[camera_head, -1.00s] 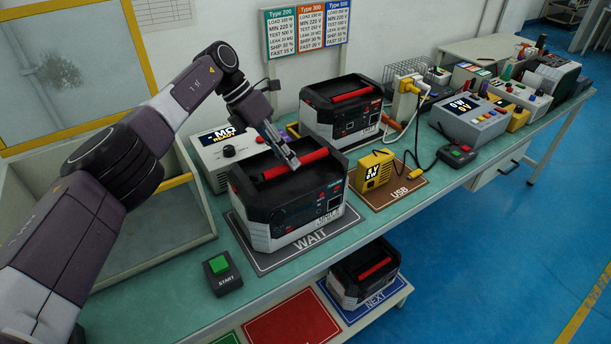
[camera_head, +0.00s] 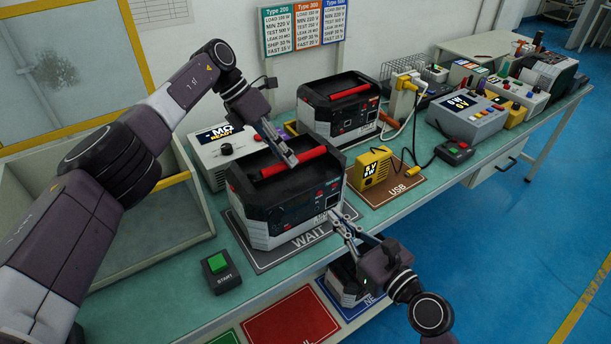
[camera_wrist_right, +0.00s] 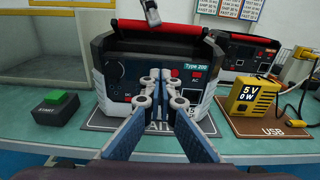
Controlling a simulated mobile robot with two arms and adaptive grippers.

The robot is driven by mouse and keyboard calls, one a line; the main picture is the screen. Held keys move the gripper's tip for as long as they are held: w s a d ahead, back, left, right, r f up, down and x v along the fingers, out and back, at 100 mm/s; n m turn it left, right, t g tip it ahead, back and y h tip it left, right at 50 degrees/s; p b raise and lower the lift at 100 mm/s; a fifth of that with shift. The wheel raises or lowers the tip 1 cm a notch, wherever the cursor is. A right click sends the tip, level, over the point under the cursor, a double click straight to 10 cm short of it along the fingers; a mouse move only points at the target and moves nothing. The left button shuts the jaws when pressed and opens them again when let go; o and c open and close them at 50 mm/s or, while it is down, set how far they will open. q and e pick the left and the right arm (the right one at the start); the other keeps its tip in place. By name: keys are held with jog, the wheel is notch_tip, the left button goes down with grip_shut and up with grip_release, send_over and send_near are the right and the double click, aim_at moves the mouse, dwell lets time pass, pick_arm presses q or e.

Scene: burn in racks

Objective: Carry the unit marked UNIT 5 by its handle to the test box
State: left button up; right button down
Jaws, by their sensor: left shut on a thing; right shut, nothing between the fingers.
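A black and light-grey unit with a red handle (camera_head: 309,155) stands on the grey WAIT mat (camera_head: 262,262). Its front (camera_head: 275,210) carries a label at the lower right, too small and partly covered to read fully. The wrist view shows "Type 200" on this unit (camera_wrist_right: 118,75). My left gripper (camera_head: 288,160) is shut on the red handle from above. My right gripper (camera_head: 337,218) is shut and empty in front of the unit's lower right front; its fingertips show in the wrist view (camera_wrist_right: 160,78). The open box (camera_head: 150,236) with a raised yellow-framed window stands left, probably the test box.
A second red-handled unit (camera_head: 342,112) stands behind; another (camera_head: 342,284) is on the lower shelf, partly behind my right arm. A yellow meter (camera_head: 372,171) is right, a START button (camera_head: 220,270) front left, and a READY instrument (camera_head: 213,157) behind the unit.

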aim_at(306, 190)
jog(key=w+a+r, duration=0.1)
jog(key=w+a, duration=0.1)
jog(key=w, duration=0.1)
jog(key=w+a+r, duration=0.1)
jog(key=w+a, duration=0.4)
jog(key=w, duration=0.1)
jog(key=shift+w+a+r, duration=0.2)
jog(key=shift+w+r, duration=0.15)
jog(key=shift+r, duration=0.05)
jog(key=shift+w+a+r, duration=0.2)
jog(key=shift+w+r, duration=0.1)
jog(key=shift+r, duration=0.1)
